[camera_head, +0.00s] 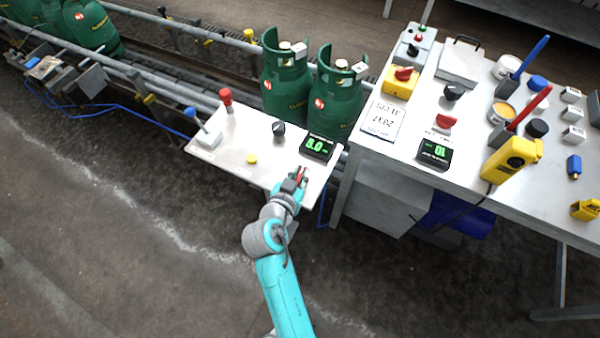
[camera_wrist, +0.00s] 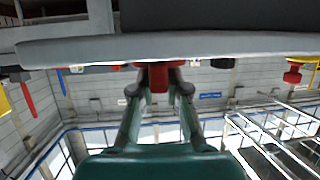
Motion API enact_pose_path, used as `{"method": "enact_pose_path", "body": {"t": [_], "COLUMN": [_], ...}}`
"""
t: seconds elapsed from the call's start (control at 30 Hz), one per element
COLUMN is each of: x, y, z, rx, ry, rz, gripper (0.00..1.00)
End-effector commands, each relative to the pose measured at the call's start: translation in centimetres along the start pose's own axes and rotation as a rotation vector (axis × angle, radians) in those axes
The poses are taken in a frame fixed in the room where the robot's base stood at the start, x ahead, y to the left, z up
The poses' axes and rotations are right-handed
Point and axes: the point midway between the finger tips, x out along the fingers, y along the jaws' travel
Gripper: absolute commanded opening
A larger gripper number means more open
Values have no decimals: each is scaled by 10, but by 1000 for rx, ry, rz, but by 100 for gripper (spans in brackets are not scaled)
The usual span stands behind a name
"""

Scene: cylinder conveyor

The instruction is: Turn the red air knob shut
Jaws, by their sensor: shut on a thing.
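The red air knob (camera_head: 303,172) sits on the front right part of the white control panel (camera_head: 225,148), close to the panel's digital display (camera_head: 317,147). My gripper (camera_head: 297,180) is at the knob and partly hides it. In the wrist view, the knob (camera_wrist: 158,75) stands between the two fingertips (camera_wrist: 158,90), and the fingers are shut on its sides. The knob's pointing direction is hard to tell, as the fingers cover part of it.
The panel also carries a red-topped lever (camera_head: 226,98), a blue-topped lever (camera_head: 203,128), a black knob (camera_head: 279,129) and a yellow button (camera_head: 252,160). Green gas cylinders (camera_head: 337,105) stand behind it on the conveyor. A cluttered worktable (camera_head: 400,155) stands to the right.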

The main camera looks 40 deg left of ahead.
Motion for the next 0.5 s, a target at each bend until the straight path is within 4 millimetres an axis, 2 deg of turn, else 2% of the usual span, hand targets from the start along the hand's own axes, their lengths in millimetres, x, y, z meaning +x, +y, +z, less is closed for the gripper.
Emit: {"method": "enact_pose_path", "body": {"t": [0.07,0.1,0.2,0.5], "x": [0,0,0,0], "y": [0,0,0,0], "z": [4,4,3,1], "rx": [-1,-1,-1,-1], "ry": [-7,-7,-6,-3], "rz": [1,1,1,0], "gripper": [0,17,40,40]}}
